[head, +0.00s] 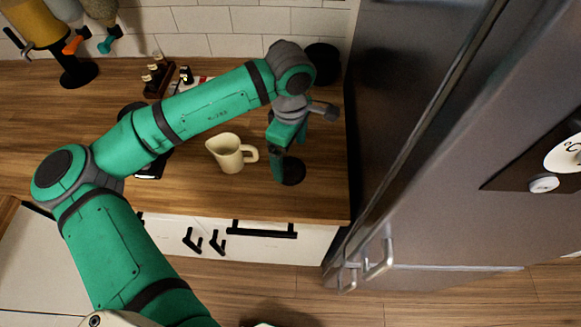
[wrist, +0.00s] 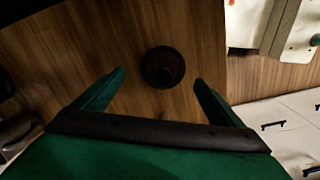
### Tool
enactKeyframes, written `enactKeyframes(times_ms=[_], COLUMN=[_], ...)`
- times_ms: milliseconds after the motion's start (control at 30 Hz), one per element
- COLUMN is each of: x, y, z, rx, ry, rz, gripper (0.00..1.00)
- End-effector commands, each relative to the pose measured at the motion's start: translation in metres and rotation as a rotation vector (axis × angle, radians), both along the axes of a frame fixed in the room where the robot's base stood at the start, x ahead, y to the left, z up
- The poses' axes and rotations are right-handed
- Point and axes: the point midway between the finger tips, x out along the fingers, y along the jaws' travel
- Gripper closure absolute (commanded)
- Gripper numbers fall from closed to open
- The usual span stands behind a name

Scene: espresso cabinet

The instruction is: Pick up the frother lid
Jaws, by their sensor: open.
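A round black piece, which looks like the frother lid (head: 293,173), lies on the wooden counter (head: 200,205) near its right end. It also shows in the wrist view (wrist: 163,67), between and just beyond the two green fingertips. My gripper (head: 283,158) points down above it, with its fingers apart and nothing between them; it shows in the wrist view too (wrist: 160,78). One finger covers part of the lid's left side in the head view. I cannot tell the exact height of the fingertips above the lid.
A cream pitcher (head: 229,153) stands just left of my gripper. The tall steel fridge (head: 440,130) bounds the counter on the right. A black round object (head: 323,58) sits at the back. Small bottles (head: 155,76) stand at the back left. The counter's front edge is clear.

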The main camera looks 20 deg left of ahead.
Motion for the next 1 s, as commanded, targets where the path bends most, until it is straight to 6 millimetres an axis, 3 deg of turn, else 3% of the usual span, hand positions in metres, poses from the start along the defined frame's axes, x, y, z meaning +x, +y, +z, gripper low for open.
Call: enactKeyframes(times_ms=[300, 633, 667, 833, 1000], x=[-0.004, -0.004, -0.004, -0.004, -0.004], y=[-0.001, -0.001, -0.001, -0.002, -0.002], z=[-0.041, -0.049, -0.049, -0.049, -0.048], rx=[0.001, 0.000, 0.000, 0.000, 0.000], ry=[0.002, 0.000, 0.000, 0.000, 0.000], rz=[-0.003, -0.003, -0.003, -0.005, -0.005], gripper=[0.10, 0.10, 0.12, 0.53, 0.54])
